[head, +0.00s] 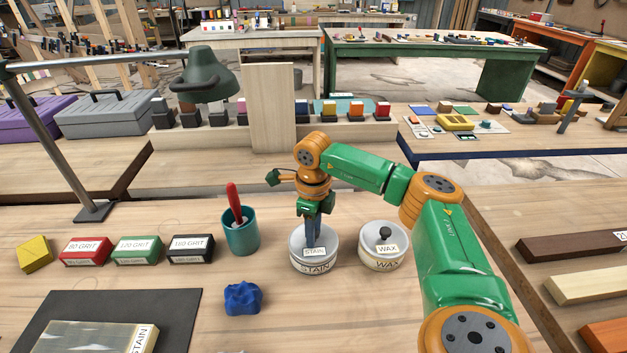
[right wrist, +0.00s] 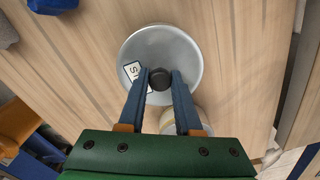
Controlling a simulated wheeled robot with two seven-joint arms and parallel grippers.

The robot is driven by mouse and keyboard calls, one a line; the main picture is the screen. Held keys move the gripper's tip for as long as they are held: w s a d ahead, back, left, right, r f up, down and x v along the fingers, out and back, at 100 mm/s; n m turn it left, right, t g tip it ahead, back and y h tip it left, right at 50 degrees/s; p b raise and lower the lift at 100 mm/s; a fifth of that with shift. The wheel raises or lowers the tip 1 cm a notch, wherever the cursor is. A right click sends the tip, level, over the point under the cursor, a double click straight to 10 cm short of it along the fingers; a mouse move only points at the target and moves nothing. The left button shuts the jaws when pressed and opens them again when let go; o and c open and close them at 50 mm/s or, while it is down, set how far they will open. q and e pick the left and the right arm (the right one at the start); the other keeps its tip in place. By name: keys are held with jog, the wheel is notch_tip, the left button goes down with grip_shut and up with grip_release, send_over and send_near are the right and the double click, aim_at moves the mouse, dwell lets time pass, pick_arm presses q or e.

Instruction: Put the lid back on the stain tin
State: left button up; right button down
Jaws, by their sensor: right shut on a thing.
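The stain tin (head: 314,268) stands on the bench, a pale round tin with a STAIN label on its side. Its grey lid (head: 300,244), with its own STAIN label, is at the tin's mouth. I cannot tell whether it is fully seated or just above the rim. My right gripper (head: 314,242) points down from above, shut on the lid's dark knob. The right wrist view shows the lid (right wrist: 185,48) as a grey disc, with the black knob (right wrist: 160,79) between the blue fingers. The lid hides the tin's inside. My left gripper is out of view.
The wax tin (head: 384,250) stands close on the right, with a dark knob on its lid. A teal cup (head: 241,238) with a red-handled tool stands left. A blue lump (head: 243,298) lies in front. Several grit blocks (head: 137,250) line the left.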

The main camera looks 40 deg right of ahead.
jog(key=shift+c, duration=0.2)
grip_release()
dwell(0.3)
jog(key=shift+r, duration=0.1)
notch_tip(320, 180, up, 7)
jog(key=p, duration=0.6)
jog(key=shift+p, duration=0.35)
jog(key=shift+c, duration=0.2)
grip_shut()
jog(key=shift+f, duration=0.2)
dwell(0.8)
